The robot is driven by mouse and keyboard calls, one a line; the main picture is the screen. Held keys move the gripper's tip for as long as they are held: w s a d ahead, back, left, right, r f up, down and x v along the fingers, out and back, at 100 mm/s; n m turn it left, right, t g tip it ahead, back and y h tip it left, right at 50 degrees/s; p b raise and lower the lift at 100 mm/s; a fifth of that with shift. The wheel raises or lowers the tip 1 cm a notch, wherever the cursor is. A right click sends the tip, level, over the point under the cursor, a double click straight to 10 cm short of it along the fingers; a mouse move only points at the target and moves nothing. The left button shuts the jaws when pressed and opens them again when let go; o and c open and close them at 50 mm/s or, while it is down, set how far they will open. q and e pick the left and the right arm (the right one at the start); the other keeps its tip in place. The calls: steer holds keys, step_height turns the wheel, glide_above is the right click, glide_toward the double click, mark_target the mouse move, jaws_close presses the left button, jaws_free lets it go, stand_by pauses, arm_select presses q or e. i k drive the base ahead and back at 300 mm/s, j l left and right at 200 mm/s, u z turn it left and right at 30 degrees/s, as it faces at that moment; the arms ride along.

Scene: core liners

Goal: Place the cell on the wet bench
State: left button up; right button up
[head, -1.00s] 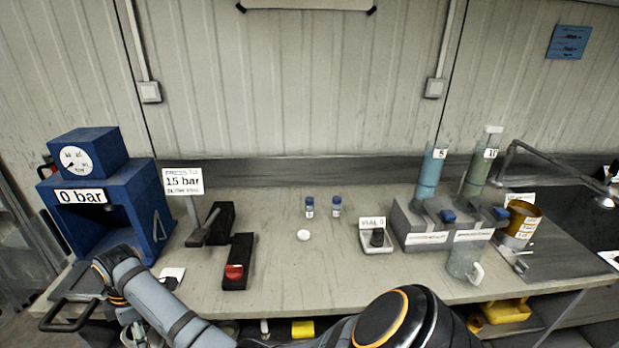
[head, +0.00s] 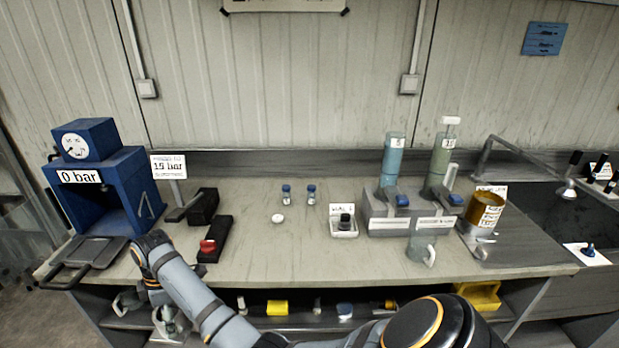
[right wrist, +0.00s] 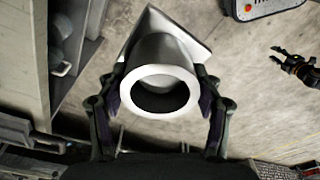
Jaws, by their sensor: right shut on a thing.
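The cell (right wrist: 160,62) is a pale grey-white cylinder with a thick ring rim and a dark hollow, with a squarish plate at its far end. My right gripper (right wrist: 160,105) is shut on it, one finger on each side. In the head view my right gripper (head: 160,318) hangs low at the left, in front of the wet bench (head: 310,248) and below its front edge; the cell cannot be made out clearly there. My left gripper (right wrist: 296,64) shows small in the right wrist view, empty, fingers apart.
A blue press (head: 115,190) reading 0 bar stands at the bench's left, with a dark tray (head: 92,252) before it. Black blocks (head: 214,240), two vials (head: 311,195), a scale (head: 344,228) and dispensers (head: 393,160) stand farther right. The bench's front middle is clear.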

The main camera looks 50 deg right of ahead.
mark_target(268, 253)
steer(key=z, duration=1.55)
steer(key=i+j+z, duration=0.1)
steer(key=j, duration=0.45)
steer(key=j+z, duration=0.1)
steer(key=j, duration=0.5)
steer(key=i, duration=0.05)
